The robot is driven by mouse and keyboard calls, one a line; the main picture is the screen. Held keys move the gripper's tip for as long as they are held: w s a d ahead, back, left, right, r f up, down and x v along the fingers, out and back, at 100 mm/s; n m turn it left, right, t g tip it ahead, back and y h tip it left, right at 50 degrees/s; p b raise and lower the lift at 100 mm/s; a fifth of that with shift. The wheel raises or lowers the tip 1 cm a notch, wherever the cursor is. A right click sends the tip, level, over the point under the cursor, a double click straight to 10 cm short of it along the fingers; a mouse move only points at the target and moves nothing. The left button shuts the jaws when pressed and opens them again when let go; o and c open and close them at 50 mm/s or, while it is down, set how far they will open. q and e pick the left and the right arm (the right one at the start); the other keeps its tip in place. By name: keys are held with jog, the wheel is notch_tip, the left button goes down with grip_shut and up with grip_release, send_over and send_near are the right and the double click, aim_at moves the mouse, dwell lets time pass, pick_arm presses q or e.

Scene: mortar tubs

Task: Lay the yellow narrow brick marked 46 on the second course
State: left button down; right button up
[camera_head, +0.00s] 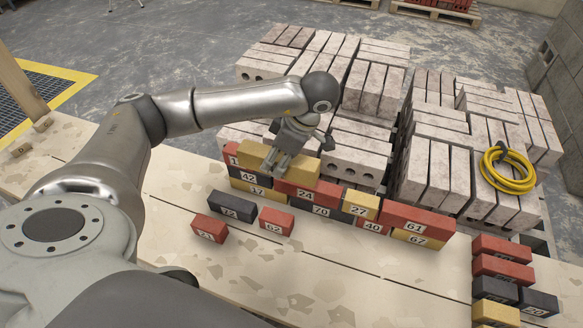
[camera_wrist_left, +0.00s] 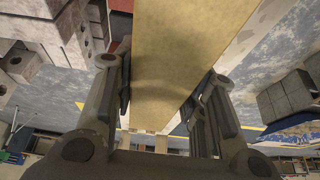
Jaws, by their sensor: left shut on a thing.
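My left gripper (camera_head: 283,164) is shut on a long yellow brick (camera_head: 252,154), at the left part of a low wall of numbered bricks. Its number does not show, and the gripper covers its middle. In the left wrist view the yellow brick (camera_wrist_left: 185,60) runs between the two fingers. The wall's bottom row has yellow 17 (camera_head: 258,190), dark 70 (camera_head: 321,212), red 40 (camera_head: 373,227) and yellow 67 (camera_head: 417,240). Above it are dark 42 (camera_head: 248,177), red 24 (camera_head: 306,194), yellow 27 (camera_head: 359,208) and red 61 (camera_head: 416,225). Whether the held brick touches the wall I cannot tell.
A red brick (camera_head: 231,150) is partly hidden at the wall's left end. Loose dark (camera_head: 232,207) and red bricks (camera_head: 209,229) lie in front. More bricks are stacked at right (camera_head: 502,270). Pale block piles (camera_head: 360,150) stand behind. The front boards are mostly clear.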

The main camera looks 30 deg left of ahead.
pick_arm(q)
jog(key=w+f, duration=0.6)
jog(key=shift+a+p, duration=0.25)
jog(key=shift+p, duration=0.05)
jog(key=shift+w+f, duration=0.2)
jog(key=shift+f, duration=0.05)
notch_tip(320, 180, down, 2)
jog(key=shift+f+p, duration=0.1)
jog(key=shift+p, duration=0.4)
jog(key=shift+f, duration=0.35)
pick_arm(e)
jog(key=shift+w+d+r, duration=0.3)
jog(key=shift+d+r, duration=0.15)
jog(key=shift+r, duration=0.35)
pick_arm(q)
jog(key=shift+f, duration=0.1)
pick_arm(e)
jog(key=shift+f, duration=0.1)
pick_arm(q)
jog(key=c, duration=1.3)
grip_release()
jog(key=shift+s+f, duration=0.1)
jog(key=o, duration=0.4)
pick_arm(e)
jog(key=shift+a, duration=0.2)
